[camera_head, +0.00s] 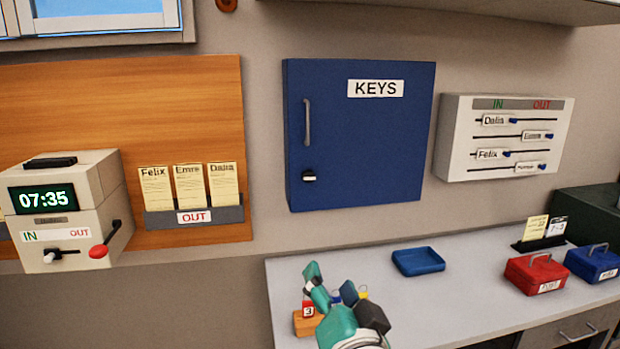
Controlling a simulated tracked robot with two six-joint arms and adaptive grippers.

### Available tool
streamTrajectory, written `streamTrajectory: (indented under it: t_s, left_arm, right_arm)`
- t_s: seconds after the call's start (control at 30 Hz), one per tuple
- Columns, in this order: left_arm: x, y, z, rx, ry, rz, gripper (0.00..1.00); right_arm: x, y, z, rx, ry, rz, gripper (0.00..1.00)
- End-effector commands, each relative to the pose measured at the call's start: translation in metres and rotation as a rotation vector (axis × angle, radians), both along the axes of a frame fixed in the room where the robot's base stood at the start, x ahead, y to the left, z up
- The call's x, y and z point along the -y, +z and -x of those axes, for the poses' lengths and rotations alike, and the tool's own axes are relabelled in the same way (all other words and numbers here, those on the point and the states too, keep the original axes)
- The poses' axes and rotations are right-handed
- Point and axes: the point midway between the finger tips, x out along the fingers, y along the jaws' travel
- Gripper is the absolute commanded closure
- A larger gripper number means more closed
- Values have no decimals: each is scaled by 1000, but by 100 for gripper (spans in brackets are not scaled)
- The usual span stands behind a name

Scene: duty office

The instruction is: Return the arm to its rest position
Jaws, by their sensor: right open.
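My right gripper (331,283), teal and dark grey, reaches up from the bottom of the head view over the left part of the grey desk (440,300). Its fingers are apart, and I see nothing held between them. A small orange block (305,327) with a red tag marked 3 stands close beside it on the left, partly hidden by the gripper. I cannot tell whether they touch. A small yellow item shows just right of the fingers, mostly hidden. My left gripper is not in view.
A blue tray (418,262), a red box (536,274) and a blue box (594,262) stand on the desk. The shut blue KEYS cabinet (400,150) and the IN/OUT slider board (460,150) hang above. A time clock (85,170) stands left. The desk's middle front is clear.

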Motion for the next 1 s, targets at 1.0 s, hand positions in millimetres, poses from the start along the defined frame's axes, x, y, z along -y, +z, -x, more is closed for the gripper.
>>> streamTrajectory:
  t_s: [1.0]
  left_arm:
    - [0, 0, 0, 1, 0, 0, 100]
  right_arm:
    - [147, -465, 52, -983, 7, 280, 39]
